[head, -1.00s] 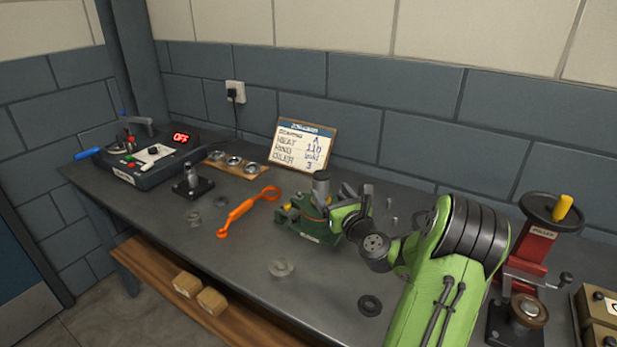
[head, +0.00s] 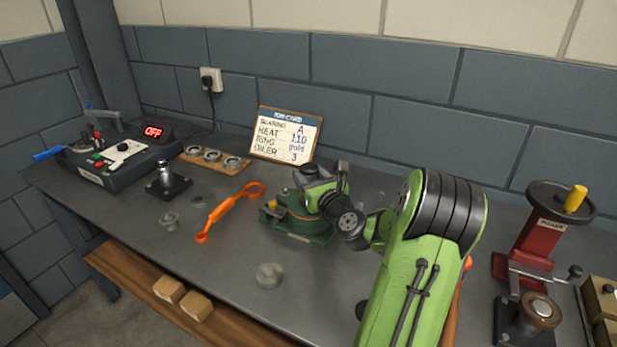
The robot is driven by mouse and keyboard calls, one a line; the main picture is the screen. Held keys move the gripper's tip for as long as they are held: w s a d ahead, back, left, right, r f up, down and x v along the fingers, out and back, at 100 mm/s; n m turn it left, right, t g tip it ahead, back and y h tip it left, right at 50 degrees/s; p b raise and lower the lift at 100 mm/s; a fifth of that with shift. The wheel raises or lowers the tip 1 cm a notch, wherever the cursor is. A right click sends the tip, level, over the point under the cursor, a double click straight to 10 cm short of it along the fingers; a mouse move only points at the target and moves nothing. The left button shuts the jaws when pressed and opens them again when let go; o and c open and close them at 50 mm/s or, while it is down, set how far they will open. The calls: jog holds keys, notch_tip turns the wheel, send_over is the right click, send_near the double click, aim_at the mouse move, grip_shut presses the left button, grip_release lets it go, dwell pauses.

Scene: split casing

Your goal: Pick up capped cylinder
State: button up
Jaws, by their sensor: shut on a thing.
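My gripper (head: 309,184) is over the green fixture (head: 297,226) near the middle of the bench, with its jaws shut on the capped cylinder. The cylinder (head: 311,171) is mostly hidden by the gripper; only what seems to be its dark cap shows between the jaws. I cannot tell whether its lower end still touches the fixture. My green arm covers the bench to the right of the fixture.
An orange wrench (head: 224,211) lies left of the fixture. Further left are a small dark stand (head: 168,181) and a machine (head: 103,160) reading OFF. A job card (head: 286,134) leans behind. A red puller (head: 544,240) stands right. The front bench is largely clear.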

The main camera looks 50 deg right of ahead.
jog(key=shift+s+r, duration=0.1)
jog(key=shift+c, duration=1.4)
notch_tip(320, 180, up, 28)
jog(key=p, duration=1.3)
jog(key=shift+p, duration=0.35)
